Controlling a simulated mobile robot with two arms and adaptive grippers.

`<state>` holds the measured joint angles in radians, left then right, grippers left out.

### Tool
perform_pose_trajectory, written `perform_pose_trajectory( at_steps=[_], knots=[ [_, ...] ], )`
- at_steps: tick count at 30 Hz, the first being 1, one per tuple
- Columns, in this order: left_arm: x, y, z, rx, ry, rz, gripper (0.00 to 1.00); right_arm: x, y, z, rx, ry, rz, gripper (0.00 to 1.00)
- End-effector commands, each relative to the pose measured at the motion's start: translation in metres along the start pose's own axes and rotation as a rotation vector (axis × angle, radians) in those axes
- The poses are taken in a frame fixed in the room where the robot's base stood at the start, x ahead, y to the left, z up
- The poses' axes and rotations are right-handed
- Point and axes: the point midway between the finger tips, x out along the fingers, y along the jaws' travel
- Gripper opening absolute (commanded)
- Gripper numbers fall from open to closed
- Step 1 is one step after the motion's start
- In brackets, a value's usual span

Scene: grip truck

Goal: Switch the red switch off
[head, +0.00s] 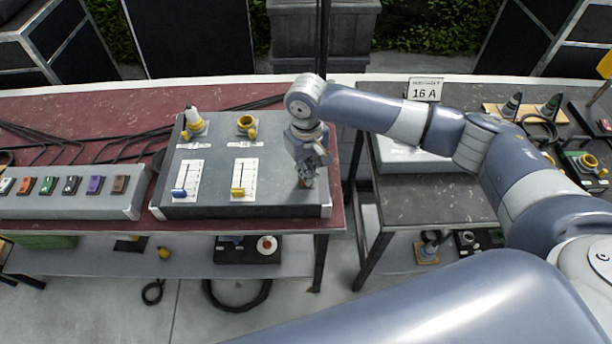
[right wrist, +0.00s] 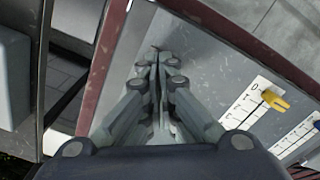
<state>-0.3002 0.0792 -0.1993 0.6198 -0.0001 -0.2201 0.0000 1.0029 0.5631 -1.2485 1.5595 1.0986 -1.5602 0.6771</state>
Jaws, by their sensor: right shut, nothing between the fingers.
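My right gripper (head: 306,180) points down over the right end of the grey control box (head: 255,205). In the right wrist view its fingers (right wrist: 155,60) are closed together over the bare grey top, with nothing seen between them. A small dark reddish bit shows at the fingertips; I cannot tell what it is or whether they touch it. A red rocker switch (head: 26,185) sits in the row on the grey switch panel (head: 100,206) at the far left, well away from the gripper. Its on or off position is too small to tell. My left gripper is out of view.
The control box carries a blue slider (head: 180,193), a yellow slider (head: 238,191) and two yellow-collared connectors at the back. Black cables lie on the red table (head: 80,110). A gap separates it from the dark table (head: 440,198) at right, with a 16 A sign (head: 425,90).

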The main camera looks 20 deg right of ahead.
Motion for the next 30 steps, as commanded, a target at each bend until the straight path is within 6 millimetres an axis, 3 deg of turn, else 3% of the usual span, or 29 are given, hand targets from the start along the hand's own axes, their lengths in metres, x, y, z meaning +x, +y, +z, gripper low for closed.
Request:
perform_pose_trajectory(
  at_steps=[30],
  knots=[
    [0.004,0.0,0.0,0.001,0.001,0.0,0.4,0.016,0.0,0.0,0.0,0.0,0.0,0.0]
  ],
)
